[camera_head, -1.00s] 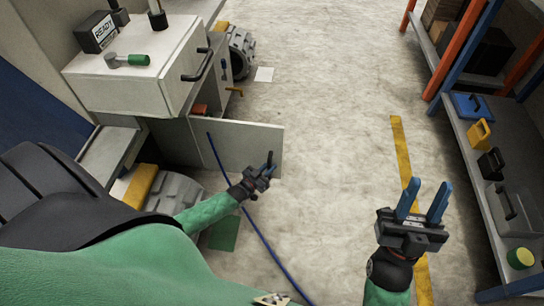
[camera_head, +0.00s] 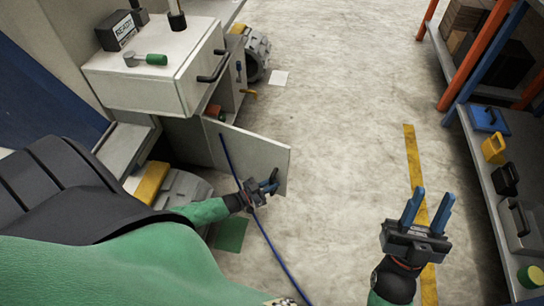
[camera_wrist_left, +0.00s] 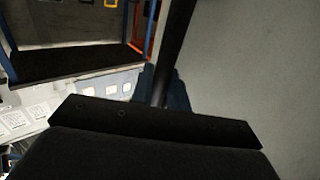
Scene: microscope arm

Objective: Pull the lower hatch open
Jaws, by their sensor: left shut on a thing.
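The lower hatch (camera_head: 250,148) is a light grey panel under the white drawer unit. It stands swung out from the cabinet, with its free edge toward the right. My left gripper (camera_head: 270,184) is shut on the dark handle near that free edge. In the left wrist view the black handle bar (camera_wrist_left: 178,45) runs up from between the blue fingers, beside the grey hatch face (camera_wrist_left: 255,75). The fingertips are partly hidden there. My right gripper (camera_head: 428,205) is open and empty over the floor at the right.
The white drawer unit (camera_head: 130,85) with a black handle (camera_head: 213,66) stands above the opening. A blue cable (camera_head: 228,158) runs past the hatch to the floor. Shelves (camera_head: 482,165) line the right side. The middle floor is clear.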

